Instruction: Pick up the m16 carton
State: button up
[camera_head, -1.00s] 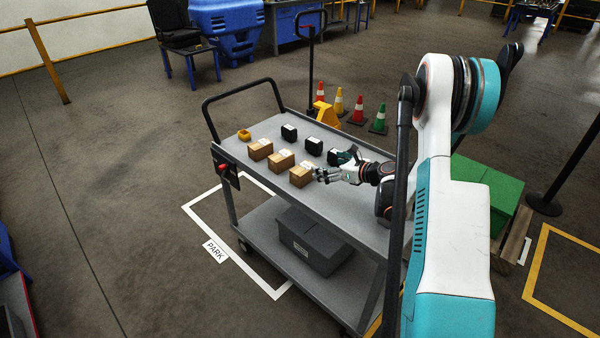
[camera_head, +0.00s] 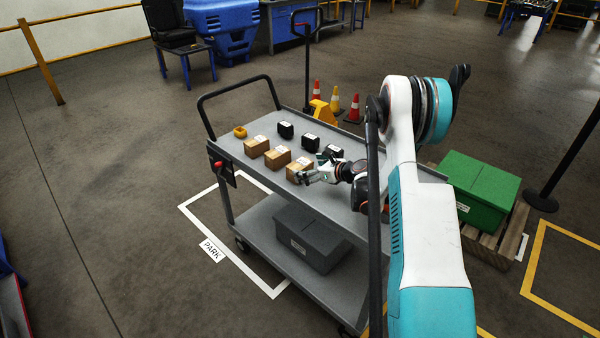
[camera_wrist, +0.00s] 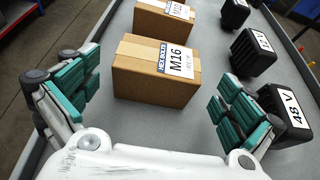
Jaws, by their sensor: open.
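The m16 carton (camera_wrist: 152,84) is a brown box with tan tape and a white label reading M16. In the wrist view it stands on the cart top, ahead of and between my open fingers. My gripper (camera_wrist: 160,98) is open and empty, one finger pad on each side of the picture. In the head view my gripper (camera_head: 312,177) is close beside the nearest carton (camera_head: 297,169) of a row of three on the cart (camera_head: 250,172). I cannot tell whether the fingers touch it.
Another carton (camera_wrist: 165,20) stands behind the M16 one. Black blocks, including one labelled 48 V (camera_wrist: 285,115), stand on the right, close to my right finger. A yellow item (camera_head: 240,132) sits at the cart's far end. A grey box (camera_head: 312,238) rests on the lower shelf.

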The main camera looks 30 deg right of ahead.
aim_at(300, 166)
jog(key=b+x, duration=0.1)
jog(key=x, duration=0.3)
jog(key=shift+w+a+f, duration=0.1)
jog(key=shift+a+f, duration=0.05)
jog(key=c, duration=1.5)
